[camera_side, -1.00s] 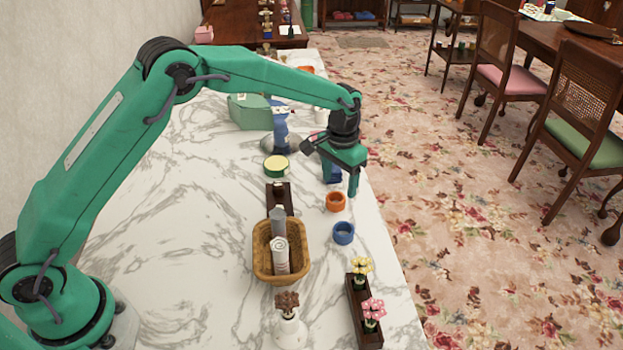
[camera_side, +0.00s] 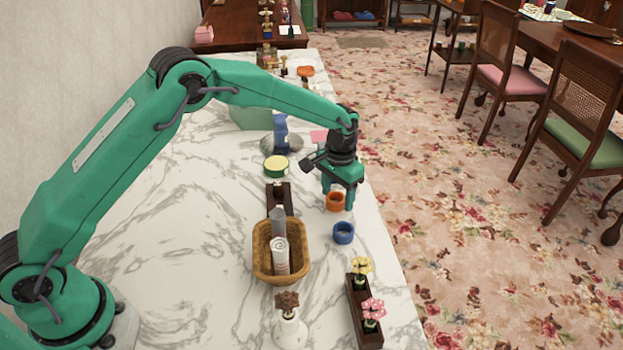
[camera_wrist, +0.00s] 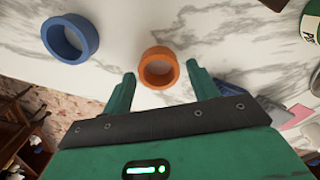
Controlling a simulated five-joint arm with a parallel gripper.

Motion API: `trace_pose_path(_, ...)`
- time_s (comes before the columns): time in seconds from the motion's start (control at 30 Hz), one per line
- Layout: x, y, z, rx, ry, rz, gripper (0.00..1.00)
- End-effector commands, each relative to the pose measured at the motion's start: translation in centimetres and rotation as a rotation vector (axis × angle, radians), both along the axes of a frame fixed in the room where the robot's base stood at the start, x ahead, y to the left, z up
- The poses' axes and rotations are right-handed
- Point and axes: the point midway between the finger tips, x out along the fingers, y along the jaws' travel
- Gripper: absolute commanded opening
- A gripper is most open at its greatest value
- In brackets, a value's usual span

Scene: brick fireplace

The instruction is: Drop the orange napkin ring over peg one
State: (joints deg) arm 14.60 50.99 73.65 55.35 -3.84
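The orange napkin ring (camera_side: 334,203) lies on the marble counter near its right edge, and it also shows in the wrist view (camera_wrist: 144,70). My gripper (camera_side: 338,196) is open just above the counter at the ring. In the wrist view my gripper (camera_wrist: 161,70) has one fingertip left and one right of the ring, both apart from it. A dark wooden stand (camera_side: 288,203) is left of the ring, partly hidden behind the basket's contents. I cannot make out which peg is peg one.
A blue ring (camera_side: 344,234) lies close in front of the orange ring, left of it in the wrist view (camera_wrist: 70,38). A wicker basket (camera_side: 262,268) holds rolled items. A flower rack (camera_side: 357,312), a white vase (camera_side: 290,333) and a green-and-yellow tin (camera_side: 276,167) stand around.

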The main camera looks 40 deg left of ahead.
Motion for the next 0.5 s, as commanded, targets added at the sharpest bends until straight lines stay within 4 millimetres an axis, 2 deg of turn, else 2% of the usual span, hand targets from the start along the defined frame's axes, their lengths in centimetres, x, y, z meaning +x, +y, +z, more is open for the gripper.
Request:
trace_pose_path(0.03,0.0,0.0,0.01,0.0,0.0,0.0,0.48)
trace_pose_path(0.2,0.0,0.0,0.02,0.0,0.0,0.0,0.16)
trace_pose_path(0.5,0.02,0.0,0.11,0.0,-0.001,0.0,0.16)
